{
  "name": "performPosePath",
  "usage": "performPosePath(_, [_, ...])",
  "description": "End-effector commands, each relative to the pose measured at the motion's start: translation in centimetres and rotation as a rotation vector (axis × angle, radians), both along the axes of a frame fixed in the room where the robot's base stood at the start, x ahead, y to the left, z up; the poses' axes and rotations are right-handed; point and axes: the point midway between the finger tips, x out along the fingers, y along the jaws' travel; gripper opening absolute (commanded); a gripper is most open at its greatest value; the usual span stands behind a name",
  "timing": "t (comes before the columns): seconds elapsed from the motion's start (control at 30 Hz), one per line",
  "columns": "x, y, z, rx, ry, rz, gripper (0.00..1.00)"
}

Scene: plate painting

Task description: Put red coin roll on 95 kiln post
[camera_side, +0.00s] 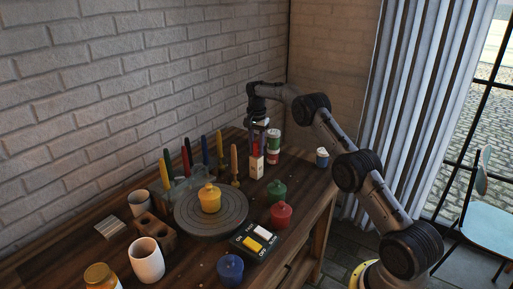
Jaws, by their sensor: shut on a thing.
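My gripper (258,135) points down at the back right of the table. It is shut on the red coin roll (256,149), a small red piece low between the fingers. Directly below it stands a pale, upright kiln post (257,167); any number on it is too small to read. The roll's lower end is at the post's top in this view. I cannot tell whether they touch. The fingers partly hide the roll.
A can with red, white and green bands (273,146) stands just right of the gripper. A wooden-handled tool (234,165) stands close left. A turntable (186,222) bears a yellow pot (209,200). Green (277,190) and red (280,215) pots stand in front.

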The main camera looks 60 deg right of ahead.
Motion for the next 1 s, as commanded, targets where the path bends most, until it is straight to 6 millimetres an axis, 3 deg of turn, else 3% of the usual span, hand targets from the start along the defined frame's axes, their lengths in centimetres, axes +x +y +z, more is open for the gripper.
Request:
performPosePath(0.27, [0.0, 0.0, -0.1, -0.001, -0.001, 0.000, 0.00])
performPosePath(0.3, [0.0, 0.0, -0.2, 0.000, 0.000, 0.000, 0.40])
performPosePath(0.43, [0.0, 0.0, -0.2, 0.000, 0.000, 0.000, 0.63])
performPosePath(0.77, [0.0, 0.0, 0.0, -0.001, -0.001, 0.000, 0.64])
performPosePath(1.0, [0.1, 0.0, 3.1, -0.002, -0.004, 0.000, 0.64])
